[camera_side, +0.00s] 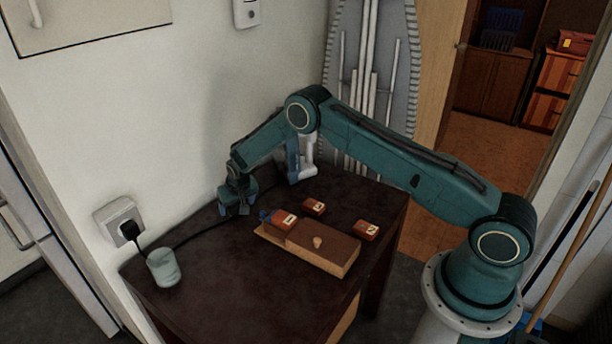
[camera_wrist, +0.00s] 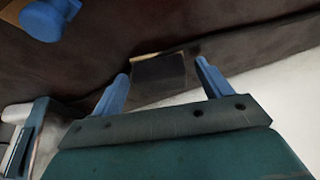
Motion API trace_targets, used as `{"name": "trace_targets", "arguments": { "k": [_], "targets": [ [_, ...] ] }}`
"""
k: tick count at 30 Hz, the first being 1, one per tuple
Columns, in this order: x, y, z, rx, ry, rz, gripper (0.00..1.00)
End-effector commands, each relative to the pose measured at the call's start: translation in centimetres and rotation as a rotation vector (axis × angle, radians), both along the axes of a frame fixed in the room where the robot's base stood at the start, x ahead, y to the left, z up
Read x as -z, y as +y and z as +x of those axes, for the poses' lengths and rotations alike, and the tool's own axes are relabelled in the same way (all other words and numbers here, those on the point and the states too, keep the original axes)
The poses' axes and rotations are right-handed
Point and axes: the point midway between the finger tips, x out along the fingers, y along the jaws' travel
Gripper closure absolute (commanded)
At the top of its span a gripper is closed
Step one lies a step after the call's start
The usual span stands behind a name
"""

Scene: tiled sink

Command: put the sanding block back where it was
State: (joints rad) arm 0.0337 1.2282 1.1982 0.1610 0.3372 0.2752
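My gripper (camera_side: 238,207) hangs low over the far left part of the dark table, close to the wall. In the wrist view its two blue fingers (camera_wrist: 161,70) are apart. A dark block with a pale tan edge, which looks like the sanding block (camera_wrist: 158,72), shows between the fingertips. A narrow gap shows on each side of it, so the fingers do not seem to press on it. In the side view the gripper hides this block.
A brown wooden block with a small knob (camera_side: 335,253) lies on the table, with small orange-red blocks (camera_side: 313,206) (camera_side: 366,230) (camera_side: 281,222) on and around it. A pale cup (camera_side: 163,268) stands front left. A white and blue tool (camera_side: 306,158) stands behind. A black cord crosses the table.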

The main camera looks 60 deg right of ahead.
Motion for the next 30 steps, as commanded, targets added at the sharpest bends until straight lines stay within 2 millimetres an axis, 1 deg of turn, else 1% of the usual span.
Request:
{"name": "trace_targets", "arguments": {
  "k": [7,14,20,30],
  "targets": [
    [-0.1,0.0,0.0,0.0,0.0,0.0,0.23],
    [-1.2,0.1,-0.3,0.0,-0.001,0.0,0.23],
    [-3.0,0.5,-1.0,0.0,-0.001,0.0,0.23],
    [-7.2,1.2,-2.5,0.0,-0.002,-0.001,0.23]
  ]
}}
